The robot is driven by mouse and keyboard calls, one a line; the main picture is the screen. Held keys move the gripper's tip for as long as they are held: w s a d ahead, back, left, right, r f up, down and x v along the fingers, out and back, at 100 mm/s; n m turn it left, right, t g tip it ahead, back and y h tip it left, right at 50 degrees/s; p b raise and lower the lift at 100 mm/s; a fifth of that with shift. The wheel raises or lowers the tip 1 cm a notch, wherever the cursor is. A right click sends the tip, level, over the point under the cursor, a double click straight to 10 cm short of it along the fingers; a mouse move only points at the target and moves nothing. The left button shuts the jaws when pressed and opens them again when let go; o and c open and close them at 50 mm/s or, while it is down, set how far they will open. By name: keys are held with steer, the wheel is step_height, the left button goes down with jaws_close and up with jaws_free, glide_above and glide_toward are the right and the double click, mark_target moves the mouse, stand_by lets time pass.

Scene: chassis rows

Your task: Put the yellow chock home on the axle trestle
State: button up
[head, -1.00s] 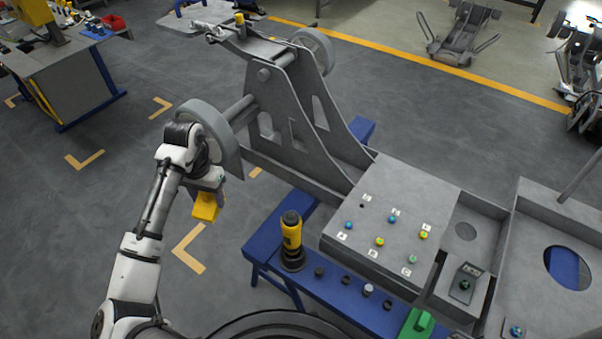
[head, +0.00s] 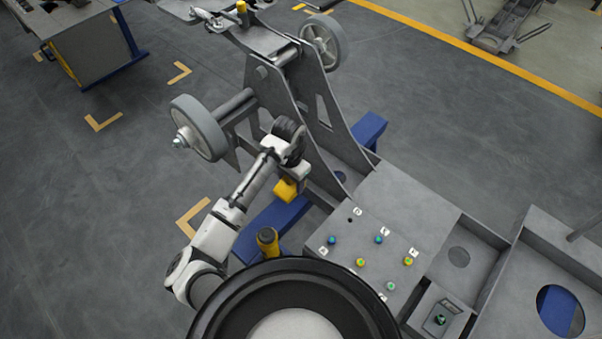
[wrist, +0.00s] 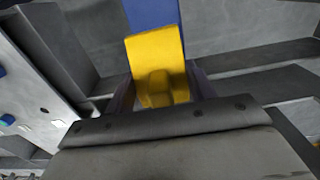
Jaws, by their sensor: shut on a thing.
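My gripper (head: 291,180) is shut on the yellow chock (head: 284,191), a block that hangs below the wrist beside the grey chassis. In the wrist view the chock (wrist: 153,50) sticks out past my gripper, its held end partly hidden. A blue trestle beam (head: 268,223) runs under the chassis and comes out again on the far side. In the head view the chock overlaps the beam's near part; in the wrist view the blue beam (wrist: 150,12) shows behind it. I cannot tell whether they touch.
A wheel (head: 198,128) on the axle stands left of my arm. The tall grey side plates (head: 285,115) rise just beyond my gripper. A panel with coloured knobs (head: 350,235) lies to the right.

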mark_target(291, 189)
steer(key=shift+f, duration=0.8)
step_height(291, 189, down, 4)
steer(key=b, duration=0.3)
steer(key=shift+f+b, duration=0.6)
steer(key=shift+f, duration=0.45)
stand_by(0.9)
steer(key=o, duration=1.2)
step_height(291, 189, up, 14)
steer(key=shift+f+b, duration=0.1)
steer(key=shift+b, duration=0.5)
